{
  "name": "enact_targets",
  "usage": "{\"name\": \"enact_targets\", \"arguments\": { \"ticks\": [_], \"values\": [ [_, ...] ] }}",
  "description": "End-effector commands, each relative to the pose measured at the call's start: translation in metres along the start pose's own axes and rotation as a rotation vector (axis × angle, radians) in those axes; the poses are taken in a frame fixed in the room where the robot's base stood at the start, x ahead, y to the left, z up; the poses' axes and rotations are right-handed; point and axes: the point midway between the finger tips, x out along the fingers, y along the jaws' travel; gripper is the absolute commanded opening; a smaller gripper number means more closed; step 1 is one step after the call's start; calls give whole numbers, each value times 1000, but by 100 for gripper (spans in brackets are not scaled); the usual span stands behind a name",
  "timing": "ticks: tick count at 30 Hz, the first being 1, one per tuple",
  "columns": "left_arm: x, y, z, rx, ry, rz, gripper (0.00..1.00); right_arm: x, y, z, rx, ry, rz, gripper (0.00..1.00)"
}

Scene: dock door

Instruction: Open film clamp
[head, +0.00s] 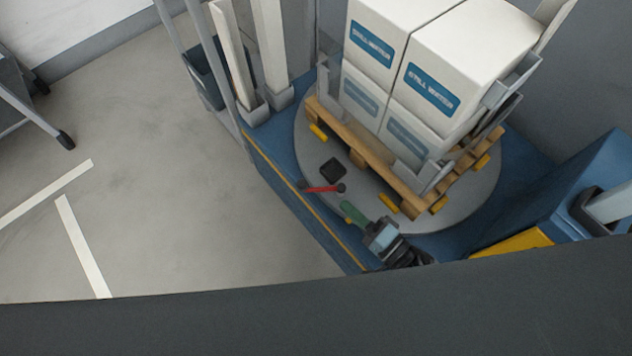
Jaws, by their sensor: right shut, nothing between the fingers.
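A small red lever (322,189) with dark ends lies low at the front edge of the round grey turntable (312,150). A small black block (333,168) sits just behind it; these look like the film clamp, but the parts are too small to be sure. My right gripper (346,207), with green fingers, is shut and empty just below and right of the red lever's right end. I cannot tell whether it touches the lever. My left gripper is not in view.
A wooden pallet (365,165) stacked with white cartons (463,60) stands on the turntable. Upright posts (270,50) rise at the back left. A blue and yellow housing (515,243) stands at the right. The grey floor (190,210) at the left is mostly clear.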

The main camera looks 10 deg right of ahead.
Motion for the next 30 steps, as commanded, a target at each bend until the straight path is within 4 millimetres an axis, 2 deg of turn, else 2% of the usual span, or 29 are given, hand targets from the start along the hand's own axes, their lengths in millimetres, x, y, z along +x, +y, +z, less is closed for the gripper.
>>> {"name": "enact_targets", "arguments": {
  "ticks": [1, 11, 14, 24, 30],
  "values": [
    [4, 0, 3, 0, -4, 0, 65, 3, 5, 1, 17, -12, -6, 0],
    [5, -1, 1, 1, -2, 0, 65, 11, 3, 1, 38, -24, -15, 0],
    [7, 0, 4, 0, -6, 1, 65, 22, 3, 1, 37, -23, -16, 0],
    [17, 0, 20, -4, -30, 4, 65, 78, 4, 3, 38, -23, -14, 0],
    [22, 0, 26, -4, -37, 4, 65, 99, 3, 3, 38, -22, -12, 0]
  ]
}}
